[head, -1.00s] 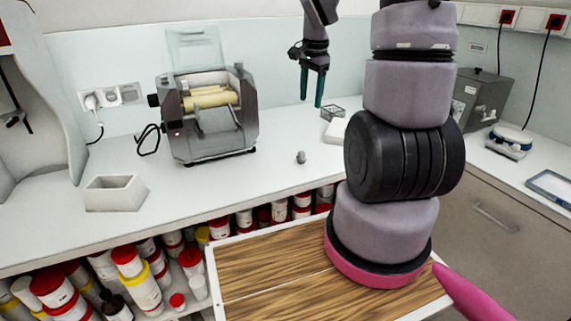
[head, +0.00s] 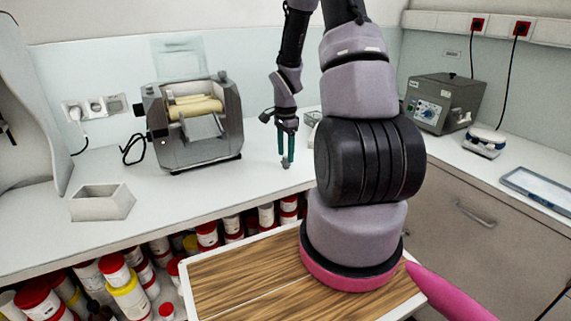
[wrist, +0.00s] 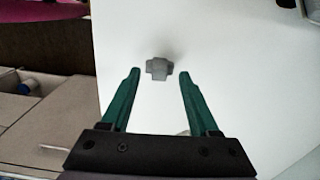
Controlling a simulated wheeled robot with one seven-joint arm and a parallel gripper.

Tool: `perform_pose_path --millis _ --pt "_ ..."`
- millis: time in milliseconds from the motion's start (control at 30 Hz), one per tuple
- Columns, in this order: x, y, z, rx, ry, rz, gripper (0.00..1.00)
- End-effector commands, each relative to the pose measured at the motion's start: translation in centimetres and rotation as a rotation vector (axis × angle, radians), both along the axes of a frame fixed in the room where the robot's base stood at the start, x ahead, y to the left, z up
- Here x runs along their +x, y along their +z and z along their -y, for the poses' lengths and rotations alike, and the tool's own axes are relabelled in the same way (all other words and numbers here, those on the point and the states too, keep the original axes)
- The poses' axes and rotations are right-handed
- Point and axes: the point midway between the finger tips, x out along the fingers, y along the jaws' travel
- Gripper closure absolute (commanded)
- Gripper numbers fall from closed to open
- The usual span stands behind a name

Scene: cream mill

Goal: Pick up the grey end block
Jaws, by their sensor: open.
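The grey end block (head: 285,165) is a small grey piece standing on the white bench top, right of the mill. In the wrist view the block (wrist: 158,69) lies between and just beyond the green fingertips. My gripper (head: 287,157) points down right above the block in the head view, and its fingers partly hide the block there. In the wrist view my gripper (wrist: 160,72) is open, with a gap on both sides of the block and nothing held. I cannot tell whether the fingertips are level with the block's top.
The three-roll mill (head: 192,122) stands left of my gripper. A white open tray (head: 102,202) sits further left. A small wire basket (head: 313,118) is behind and right. Several jars fill the shelf under the bench. The bench around the block is clear.

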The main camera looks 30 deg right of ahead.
Motion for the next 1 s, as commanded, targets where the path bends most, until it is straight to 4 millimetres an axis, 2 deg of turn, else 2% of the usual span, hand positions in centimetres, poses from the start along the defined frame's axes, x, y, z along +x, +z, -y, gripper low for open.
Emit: perform_pose_path --millis 100,200,467,500,633,667,900,1000 --pt "-0.2 -2.0 -0.1 0.002 0.001 -0.003 0.39" --pt "-0.1 -3.0 -0.1 0.001 0.000 -0.002 0.39" --pt "-0.1 -3.5 -0.1 0.000 0.000 0.000 0.39" --pt "-0.1 -3.5 -0.1 0.000 0.000 0.000 0.43" --pt "-0.1 -3.4 -0.1 0.000 0.000 0.000 0.92" --pt "-0.1 -3.4 -0.1 0.000 0.000 0.000 1.00" --pt "-0.1 -3.3 -0.1 0.000 0.000 0.000 1.00" --pt "0.0 -2.5 0.0 -0.002 -0.001 0.003 1.00"
